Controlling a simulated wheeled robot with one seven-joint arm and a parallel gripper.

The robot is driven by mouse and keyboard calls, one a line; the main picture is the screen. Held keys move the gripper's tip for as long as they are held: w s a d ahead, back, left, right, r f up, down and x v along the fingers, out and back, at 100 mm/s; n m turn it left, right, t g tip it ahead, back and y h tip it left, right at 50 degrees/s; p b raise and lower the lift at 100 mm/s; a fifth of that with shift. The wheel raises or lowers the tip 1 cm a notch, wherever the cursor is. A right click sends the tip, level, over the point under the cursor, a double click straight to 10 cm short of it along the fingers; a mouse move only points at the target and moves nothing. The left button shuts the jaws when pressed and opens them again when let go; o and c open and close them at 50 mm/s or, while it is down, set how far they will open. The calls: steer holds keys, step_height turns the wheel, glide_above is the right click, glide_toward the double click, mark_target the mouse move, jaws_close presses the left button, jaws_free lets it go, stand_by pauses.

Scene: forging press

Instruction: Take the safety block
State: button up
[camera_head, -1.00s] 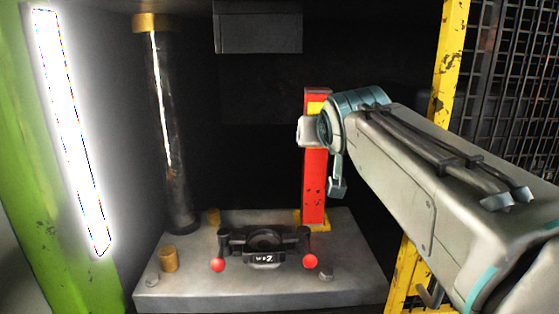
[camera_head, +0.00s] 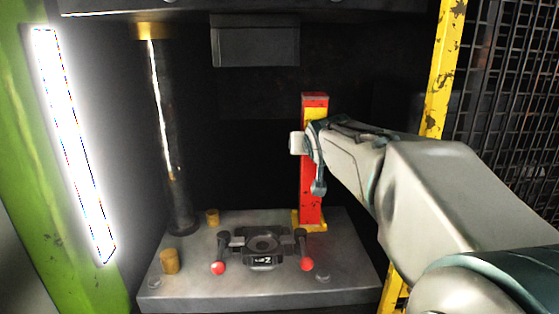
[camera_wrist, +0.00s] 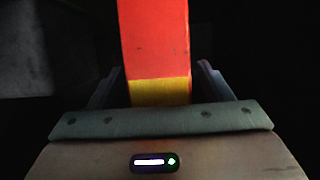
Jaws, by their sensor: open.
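The safety block is a tall red post (camera_head: 312,190) with a yellow band near its top, upright on a yellow foot at the back right of the press bed (camera_head: 210,290). My gripper (camera_head: 308,145) is at the upper part of the block, below its top, coming from the right. One pale finger shows at the block's left side; my arm hides part of the block. In the wrist view the block (camera_wrist: 155,45) stands between the two open fingers (camera_wrist: 160,85), with its yellow band close to the palm. Contact with the fingers cannot be told.
A black die with two red-knobbed handles (camera_head: 264,247) sits on the bed in front of the block. A dark column (camera_head: 170,140) stands at left, and a grey upper block (camera_head: 255,40) hangs above. A yellow post (camera_head: 443,70) and mesh guard (camera_head: 510,100) are at right.

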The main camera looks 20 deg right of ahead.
jaws_close()
steer(key=shift+r, duration=0.15)
steer(key=shift+r, duration=0.1)
